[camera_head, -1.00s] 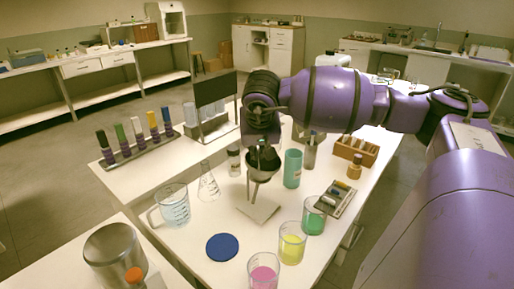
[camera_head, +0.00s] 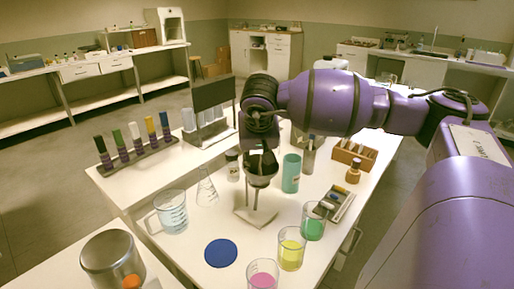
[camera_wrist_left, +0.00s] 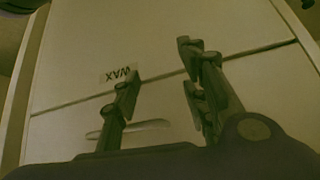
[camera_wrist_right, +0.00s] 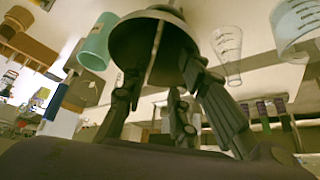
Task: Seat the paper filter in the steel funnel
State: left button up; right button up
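The steel funnel (camera_head: 261,170) is a dark grey bowl held on a stand with a pale base, near the middle of the table. My right gripper (camera_head: 257,147) points down just above the funnel's mouth. In the right wrist view the fingers (camera_wrist_right: 160,68) are apart, with the funnel (camera_wrist_right: 140,45) just beyond them; I cannot tell whether they touch it. A pale edge shows at the funnel's mouth, but I cannot tell whether it is the paper filter; no filter shows clearly. My left gripper (camera_wrist_left: 160,62) is open and empty before a panel marked WAX.
Near the funnel stand a teal cylinder (camera_head: 291,173), a conical flask (camera_head: 207,190) and a glass jug (camera_head: 171,212). Beakers of green (camera_head: 313,224), yellow (camera_head: 291,250) and pink (camera_head: 262,275) liquid stand in front. A blue disc (camera_head: 221,252) lies on the table.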

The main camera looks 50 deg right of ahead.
jog(key=v, duration=1.1)
jog(key=shift+r, duration=0.2)
jog(key=shift+a, duration=0.1)
